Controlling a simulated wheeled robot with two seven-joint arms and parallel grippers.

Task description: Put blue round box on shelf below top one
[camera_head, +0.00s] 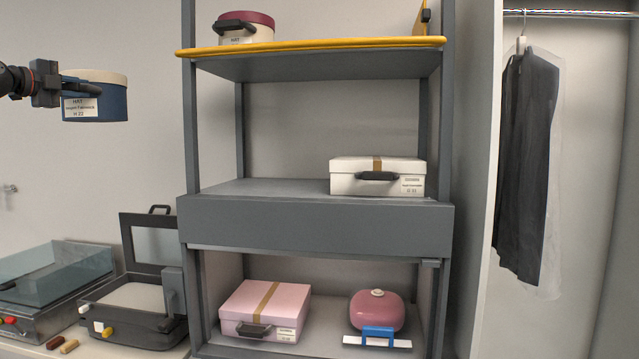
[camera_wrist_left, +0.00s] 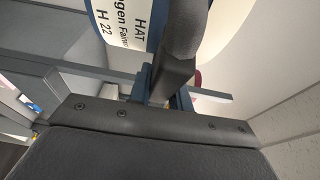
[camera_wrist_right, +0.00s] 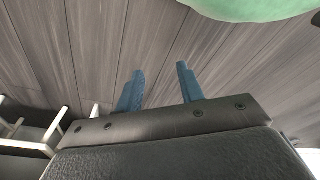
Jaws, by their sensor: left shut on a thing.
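The blue round box (camera_head: 95,103) with a cream lid and a HAT label hangs in the air at the upper left of the head view. My left gripper (camera_head: 66,88) is shut on its dark handle, left of the shelf unit. In the left wrist view the box (camera_wrist_left: 98,12) shows its label close up, with the handle between the fingers (camera_wrist_left: 168,85). The shelf below the top one (camera_head: 262,188) is dark grey and holds a white box at its right; its left part is bare. My right gripper (camera_wrist_right: 160,90) is open and empty in the right wrist view.
The white box (camera_head: 377,176) stands on the middle shelf. A pink box (camera_head: 265,308) and a pink rounded case (camera_head: 377,311) stand below. Dark upright posts (camera_head: 188,120) bound the shelves. A green thing (camera_wrist_right: 250,8) shows near my right gripper.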

